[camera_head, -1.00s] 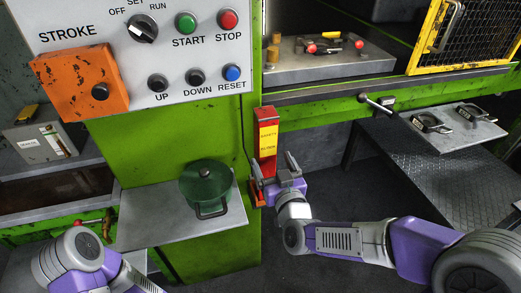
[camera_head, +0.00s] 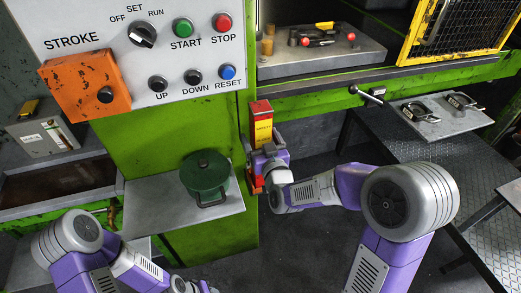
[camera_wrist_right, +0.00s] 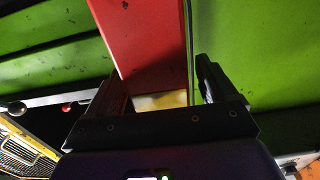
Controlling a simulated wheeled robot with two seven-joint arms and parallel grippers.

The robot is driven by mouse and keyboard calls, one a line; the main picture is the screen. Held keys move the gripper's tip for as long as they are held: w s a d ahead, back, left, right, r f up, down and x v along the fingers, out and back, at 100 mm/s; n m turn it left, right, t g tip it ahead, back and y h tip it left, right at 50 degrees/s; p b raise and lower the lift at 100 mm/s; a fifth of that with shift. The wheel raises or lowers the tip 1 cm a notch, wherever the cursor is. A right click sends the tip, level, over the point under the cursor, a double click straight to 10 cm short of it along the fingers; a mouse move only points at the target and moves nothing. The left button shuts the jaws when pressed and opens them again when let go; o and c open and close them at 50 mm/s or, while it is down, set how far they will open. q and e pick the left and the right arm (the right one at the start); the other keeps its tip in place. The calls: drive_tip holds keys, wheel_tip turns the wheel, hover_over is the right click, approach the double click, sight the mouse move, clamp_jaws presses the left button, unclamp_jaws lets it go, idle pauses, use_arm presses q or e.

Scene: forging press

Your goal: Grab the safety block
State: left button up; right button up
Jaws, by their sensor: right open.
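The safety block (camera_head: 262,122) is a red upright bar with a yellow label. It stands against the green press column, in a red-orange holder (camera_head: 257,183) at its foot. My right gripper (camera_head: 262,152) is at the block's lower half and hides part of it. In the right wrist view the red block (camera_wrist_right: 145,40) rises between my two dark fingers, which are spread apart with a gap visible on the right side. Contact cannot be made out. My left arm shows at the lower left; its fingers are not visible.
A green pot (camera_head: 205,175) sits on a grey shelf (camera_head: 150,215) left of the block. The control panel (camera_head: 205,50) hangs above. A lever with a round knob (camera_head: 378,91) sticks out at right, near a plate with black handles (camera_head: 425,112). A thin cable runs beside the block.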

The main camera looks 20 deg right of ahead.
drive_tip(key=shift+w, duration=0.1)
clamp_jaws()
drive_tip(key=shift+r, duration=0.2)
idle(0.5)
